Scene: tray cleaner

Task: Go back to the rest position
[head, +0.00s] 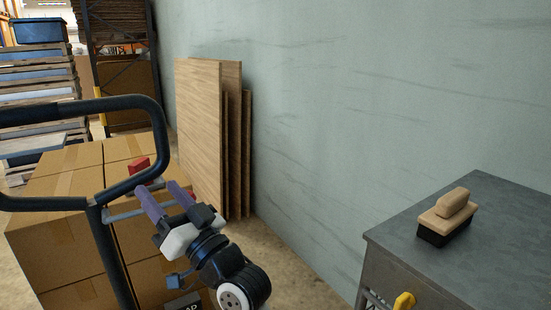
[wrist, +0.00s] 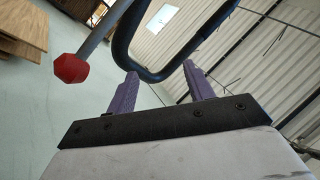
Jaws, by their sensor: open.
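My gripper (head: 162,194) is raised at the lower left of the head view, near the black bar frame (head: 160,125) and in front of the stacked boxes. Its two purple fingers are apart with nothing between them. In the wrist view my gripper (wrist: 159,82) also shows open and empty, with the wall, roof and a black bar beyond it. A brush (head: 447,217) with a tan handle and dark bristles stands on the grey metal table (head: 395,240) at the right, well apart from my gripper.
Cardboard boxes (head: 60,190) are stacked at the left. Wooden boards (head: 199,120) lean on the pale wall. A red knob (wrist: 71,68) on a rod is close to my gripper in the wrist view. A yellow part (head: 404,301) sticks out at the table's front. Bare floor (head: 285,270) lies between.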

